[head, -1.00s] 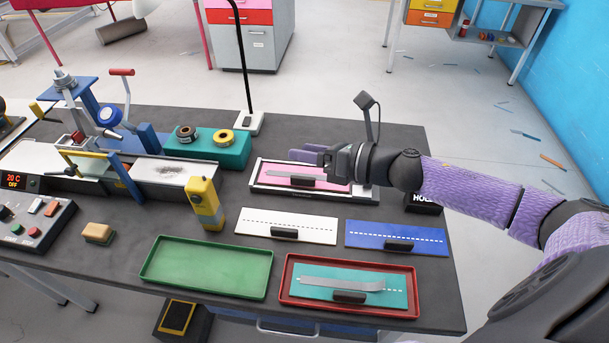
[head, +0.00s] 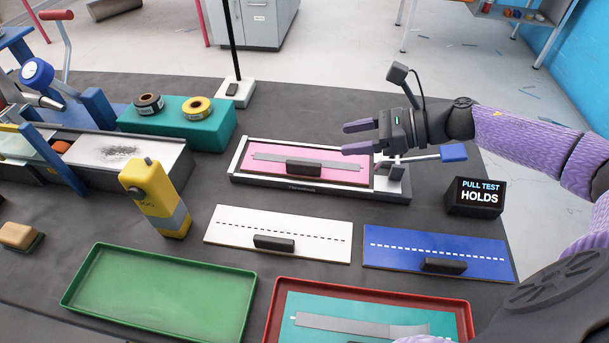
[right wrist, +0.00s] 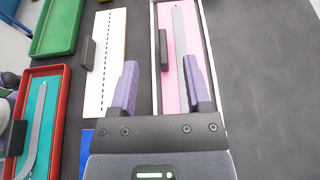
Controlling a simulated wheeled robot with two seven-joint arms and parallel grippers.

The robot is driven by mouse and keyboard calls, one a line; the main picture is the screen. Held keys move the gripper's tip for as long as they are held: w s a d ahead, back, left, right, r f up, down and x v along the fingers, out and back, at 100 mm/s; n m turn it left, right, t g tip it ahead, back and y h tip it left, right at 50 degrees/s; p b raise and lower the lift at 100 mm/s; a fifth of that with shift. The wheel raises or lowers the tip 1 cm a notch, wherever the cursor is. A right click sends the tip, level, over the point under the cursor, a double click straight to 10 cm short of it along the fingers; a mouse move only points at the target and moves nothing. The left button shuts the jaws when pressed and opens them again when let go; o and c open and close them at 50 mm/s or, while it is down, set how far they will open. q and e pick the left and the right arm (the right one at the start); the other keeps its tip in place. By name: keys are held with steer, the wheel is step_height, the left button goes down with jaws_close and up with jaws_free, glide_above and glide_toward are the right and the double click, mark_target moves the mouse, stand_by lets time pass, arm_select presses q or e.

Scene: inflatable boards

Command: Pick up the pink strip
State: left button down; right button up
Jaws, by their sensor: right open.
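A pink board (head: 325,177) lies in a grey metal frame (head: 236,168) at the back of the bench. A thin grey strip (head: 272,157) lies along it, with a black block (head: 304,167) on the board's near side. My right gripper (head: 350,138) is open and empty, its purple fingers above the board's right end. My left gripper is not in view.
A blue-ended lever (head: 453,152) and a black "HOLDS" display (head: 478,197) stand right of the frame. White (head: 222,227) and blue (head: 385,260) boards lie in front. Green (head: 70,300) and red (head: 468,312) trays are nearer. A yellow tool (head: 152,195) stands left.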

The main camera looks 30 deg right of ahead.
steer(key=b, duration=0.3)
glide_toward(307, 163)
steer(key=shift+w+a+f, duration=0.65)
steer(key=shift+a+f, duration=0.05)
steer(key=shift+f, duration=0.15)
steer(key=x, duration=0.3)
steer(key=b+x, duration=0.1)
steer(key=x, duration=0.4)
steer(key=shift+w+a+r, duration=0.2)
steer(key=shift+a, duration=0.25)
steer(key=c, duration=0.7)
jaws_close()
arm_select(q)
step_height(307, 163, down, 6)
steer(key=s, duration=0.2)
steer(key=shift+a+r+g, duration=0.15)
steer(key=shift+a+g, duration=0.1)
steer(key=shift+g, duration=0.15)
